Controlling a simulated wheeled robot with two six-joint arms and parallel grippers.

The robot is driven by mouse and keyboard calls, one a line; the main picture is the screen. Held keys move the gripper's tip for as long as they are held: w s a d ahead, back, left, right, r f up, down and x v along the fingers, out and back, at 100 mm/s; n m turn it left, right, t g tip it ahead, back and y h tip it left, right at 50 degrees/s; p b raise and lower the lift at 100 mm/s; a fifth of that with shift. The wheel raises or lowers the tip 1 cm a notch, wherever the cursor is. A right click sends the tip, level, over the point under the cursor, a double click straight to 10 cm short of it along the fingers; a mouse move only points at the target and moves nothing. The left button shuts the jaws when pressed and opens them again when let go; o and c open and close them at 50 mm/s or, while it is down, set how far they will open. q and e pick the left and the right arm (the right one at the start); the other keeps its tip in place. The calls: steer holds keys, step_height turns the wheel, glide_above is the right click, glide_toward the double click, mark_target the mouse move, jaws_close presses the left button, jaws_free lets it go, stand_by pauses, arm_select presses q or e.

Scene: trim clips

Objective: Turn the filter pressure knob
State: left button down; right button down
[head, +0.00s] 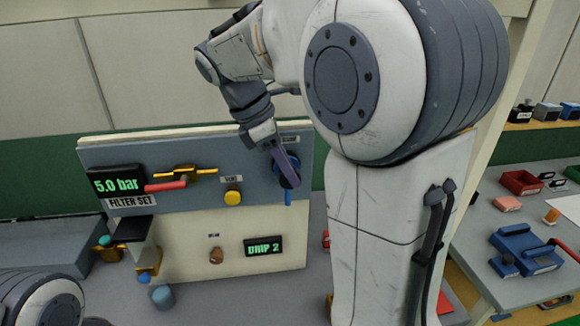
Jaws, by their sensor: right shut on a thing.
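A panel (120,233) stands on the bench, with a grey-blue upper strip and a pale lower part. The blue filter pressure knob (291,182) is at the right end of the strip. My right gripper (284,165) reaches down from above and is shut on the knob, hiding part of it. A blue piece hangs straight below the knob. A display (117,184) at the strip's left reads "5.0 bar", above a "FILTER SET" label.
The strip also carries a red lever (166,186) on a brass valve and a yellow knob (233,197). A lower display (263,246) reads "DRIP 2". A blue-grey cup (162,296) stands in front. A side table (500,212) at right holds a blue vise (524,250).

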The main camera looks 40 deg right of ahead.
mark_target(240, 141)
steer(key=h+p, duration=0.1)
steer(key=g+h+p, duration=0.1)
steer(key=h+p, duration=0.1)
steer(key=shift+w+a+r, duration=0.1)
steer(key=shift+a+r, duration=0.05)
steer(key=shift+a, duration=0.15)
steer(key=shift+g+h+p, duration=0.4)
steer(key=shift+p, duration=0.05)
steer(key=shift+f, duration=0.25)
steer(key=c, duration=0.6)
jaws_free()
steer(key=shift+c, duration=0.2)
steer(key=shift+a+r, duration=0.1)
steer(key=b+v, duration=0.1)
steer(key=v, duration=0.9)
steer(key=shift+w+a, duration=0.1)
steer(key=shift+a, duration=0.1)
